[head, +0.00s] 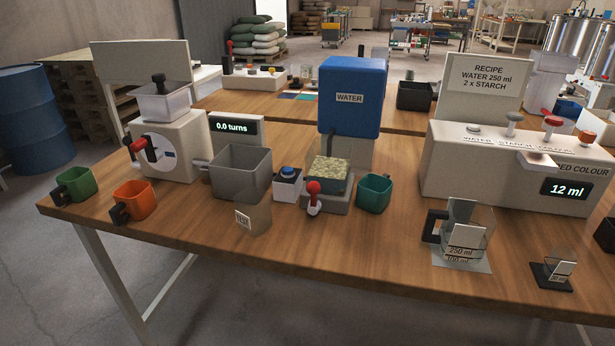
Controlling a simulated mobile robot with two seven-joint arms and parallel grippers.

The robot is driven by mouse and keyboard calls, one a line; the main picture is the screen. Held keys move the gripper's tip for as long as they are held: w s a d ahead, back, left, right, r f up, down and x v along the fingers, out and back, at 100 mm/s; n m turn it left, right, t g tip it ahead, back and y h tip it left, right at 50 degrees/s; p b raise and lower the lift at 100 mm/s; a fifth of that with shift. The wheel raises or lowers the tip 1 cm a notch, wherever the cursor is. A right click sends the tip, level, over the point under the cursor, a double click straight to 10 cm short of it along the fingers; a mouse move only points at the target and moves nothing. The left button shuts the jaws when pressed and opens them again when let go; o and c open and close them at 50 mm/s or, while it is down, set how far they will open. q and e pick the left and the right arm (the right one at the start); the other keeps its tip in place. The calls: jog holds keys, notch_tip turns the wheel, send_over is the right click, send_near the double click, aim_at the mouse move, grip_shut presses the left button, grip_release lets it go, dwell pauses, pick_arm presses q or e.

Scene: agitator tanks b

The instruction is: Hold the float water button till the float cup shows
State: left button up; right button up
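A blue button (288,171) sits on top of a small white box (287,188) in the middle of the table. I take it to be the float water button; its label is not readable. Just right of it, a clear-walled container (316,184) full of pale grains stands on a grey base below the blue tank (351,85) marked WATER. A dark spout comes down from the tank over the grains. I cannot tell which vessel is the float cup, and no float stands out above the grains. Neither of my grippers is in view.
A red-knobbed lever (313,190) stands in front of the container. Beside it are a teal cup (374,195) and an open grey bin (240,172). Green (76,186) and orange (135,201) cups stand left, a clear jug (465,235) right. The front middle of the table is clear.

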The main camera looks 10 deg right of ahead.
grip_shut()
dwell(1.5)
